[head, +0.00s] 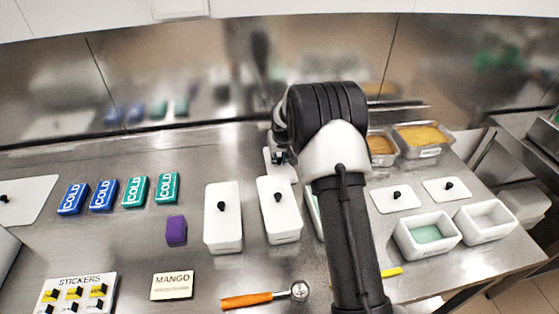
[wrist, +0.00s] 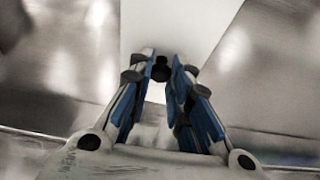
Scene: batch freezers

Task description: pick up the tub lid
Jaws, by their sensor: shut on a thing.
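A white tub lid with a black knob fills the top middle of the wrist view (wrist: 180,25). My gripper (wrist: 162,70) is shut on the knob, its blue-padded fingers on either side of it. In the head view my gripper (head: 280,158) is mostly hidden behind my arm, and part of a white lid (head: 284,172) shows below it. I cannot tell whether this lid touches the steel counter. An open white tub (head: 314,212) with green inside is mostly hidden by my arm.
Two lidded tubs (head: 222,225) (head: 278,212) stand left of my arm. Two loose lids (head: 395,206) (head: 447,195) and two open tubs (head: 427,248) (head: 485,233) are right. Cold packs (head: 103,195), a purple block (head: 176,231) and an orange-handled scoop (head: 247,300) lie left.

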